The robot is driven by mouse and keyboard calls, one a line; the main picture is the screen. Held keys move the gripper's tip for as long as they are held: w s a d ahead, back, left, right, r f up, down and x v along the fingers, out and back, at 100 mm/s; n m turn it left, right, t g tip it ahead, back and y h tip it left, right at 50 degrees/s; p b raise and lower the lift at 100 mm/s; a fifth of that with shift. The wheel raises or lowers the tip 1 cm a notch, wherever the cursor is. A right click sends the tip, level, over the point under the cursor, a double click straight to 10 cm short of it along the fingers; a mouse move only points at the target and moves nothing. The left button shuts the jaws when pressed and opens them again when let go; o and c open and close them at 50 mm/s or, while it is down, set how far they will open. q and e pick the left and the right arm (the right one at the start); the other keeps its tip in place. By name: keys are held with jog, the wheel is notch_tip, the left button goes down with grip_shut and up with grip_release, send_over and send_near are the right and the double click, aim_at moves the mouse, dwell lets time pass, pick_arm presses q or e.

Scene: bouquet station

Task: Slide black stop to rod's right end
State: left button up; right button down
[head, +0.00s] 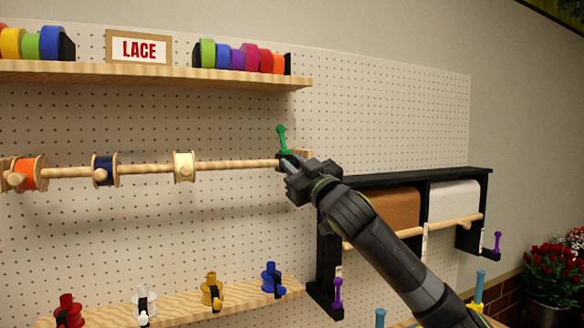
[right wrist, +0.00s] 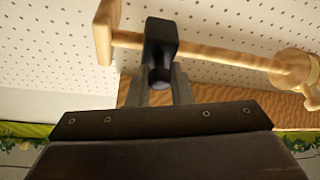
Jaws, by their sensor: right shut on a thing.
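The wooden rod (head: 235,165) runs across the pegboard, with its right end at a wooden end piece (head: 306,154). The black stop (right wrist: 161,40) sits on the rod close to this end piece, which is at the left in the right wrist view (right wrist: 106,32). A short stretch of bare rod shows between them there. My right gripper (right wrist: 160,88) is shut on the black stop. In the head view my right gripper (head: 288,163) partly covers the stop. A green knobbed handle (head: 281,138) stands up at the stop. My left gripper is not in view.
Cream (head: 184,167), navy (head: 104,170) and orange (head: 28,174) spools hang on the rod to the left. A shelf (head: 160,73) with ribbon rolls is above. A black paper-roll rack (head: 327,260) stands lower right. A lower shelf (head: 190,305) carries several coloured clamps.

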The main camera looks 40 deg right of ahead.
jog(key=c, duration=1.6)
grip_release()
jog(key=o, duration=0.3)
jog(key=shift+d, duration=0.1)
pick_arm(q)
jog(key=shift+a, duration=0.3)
pick_arm(e)
jog(key=shift+o, duration=0.2)
pick_arm(q)
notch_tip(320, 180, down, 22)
jog(key=b, duration=2.2)
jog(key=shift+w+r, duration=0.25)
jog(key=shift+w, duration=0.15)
pick_arm(e)
jog(key=v, duration=1.7)
jog(key=shift+f, duration=0.2)
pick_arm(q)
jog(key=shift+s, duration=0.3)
pick_arm(e)
jog(key=shift+s, duration=0.15)
